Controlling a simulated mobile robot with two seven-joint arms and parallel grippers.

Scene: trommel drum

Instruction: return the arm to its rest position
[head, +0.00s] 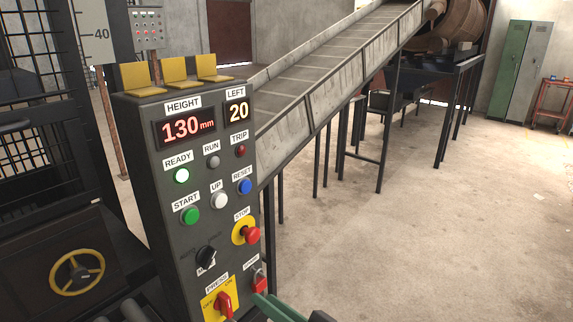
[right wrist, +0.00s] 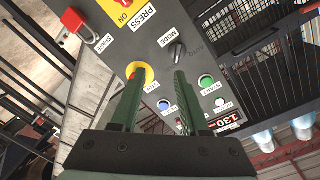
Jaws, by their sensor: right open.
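My right gripper (head: 285,308) shows at the bottom edge of the head view, close to the lower right of the dark control panel (head: 150,190). In the right wrist view my right gripper (right wrist: 157,75) is open and empty, its two green fingers apart in front of the panel face. I cannot tell that it touches anything. Most of the right arm is out of view. The left gripper is not in view.
The red STOP button (head: 252,235), red PRESS switch (head: 223,303) and red SPARE padlock (head: 259,281) are close to my right gripper. A sloping conveyor (head: 320,75) rises behind the panel towards a drum (head: 455,25).

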